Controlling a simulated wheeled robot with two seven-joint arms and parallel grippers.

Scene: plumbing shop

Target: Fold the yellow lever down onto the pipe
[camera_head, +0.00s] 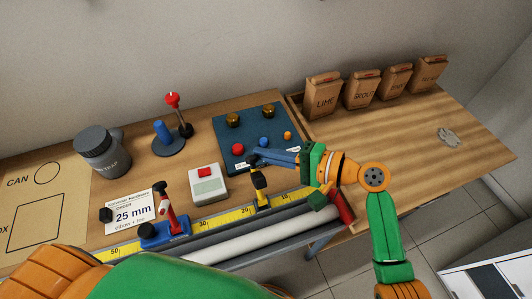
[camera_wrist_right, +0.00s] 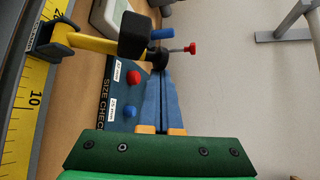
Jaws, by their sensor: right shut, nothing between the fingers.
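The yellow lever (camera_head: 261,195) stands upright at the ruler rail, with a black knob on top. In the right wrist view the yellow lever (camera_wrist_right: 90,43) reaches from its dark bracket to the black knob (camera_wrist_right: 135,36). The white pipe (camera_head: 262,231) lies along the front of the rail. My right gripper (camera_head: 254,158) is shut and empty, its blue fingers just behind and above the knob in the head view. In the right wrist view its fingers (camera_wrist_right: 162,75) lie together, and the knob is left of and beyond their tips. My left gripper is out of view.
A red lever (camera_head: 166,207) on a blue clamp stands left along the yellow ruler (camera_head: 222,220). A grey box with a red button (camera_head: 207,183) and the dark size-check board (camera_head: 232,143) lie behind the rail. Paper bags (camera_head: 362,90) stand at the back right. The right bench top is mostly clear.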

